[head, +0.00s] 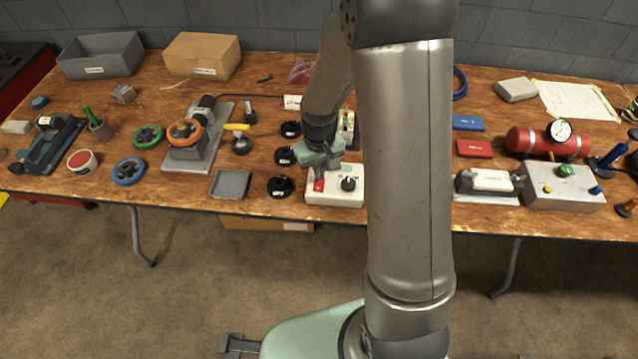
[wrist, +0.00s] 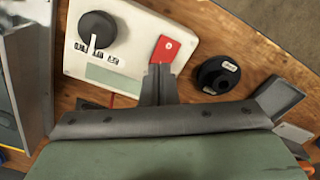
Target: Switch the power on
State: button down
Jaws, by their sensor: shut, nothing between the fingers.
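A white switch box (head: 335,197) sits on the wooden table near its front edge, left of my upright arm link. It carries a red rocker switch (head: 318,186) and a black rotary knob (head: 348,184). In the wrist view the box (wrist: 140,25) shows the red switch (wrist: 165,50), the black knob (wrist: 97,29) with a white pointer, and a greenish label strip. My gripper (wrist: 158,72) is shut and empty. Its fingertips are at the lower edge of the red switch; I cannot tell whether they touch it. In the head view my gripper (head: 317,168) is just above the switch.
Several black round pieces (head: 281,187) stand left of the box; one shows in the wrist view (wrist: 217,75). A grey tray (head: 230,184) lies further left. A grey box with buttons (head: 563,187) and a red tank (head: 545,142) are at the right. A panel stands behind my gripper.

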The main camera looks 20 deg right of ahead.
jog(key=shift+f+b, duration=0.55)
jog(key=shift+f, duration=0.2)
jog(key=shift+r, duration=0.1)
jog(key=shift+r+p, duration=2.35)
jog(key=shift+r, duration=1.1)
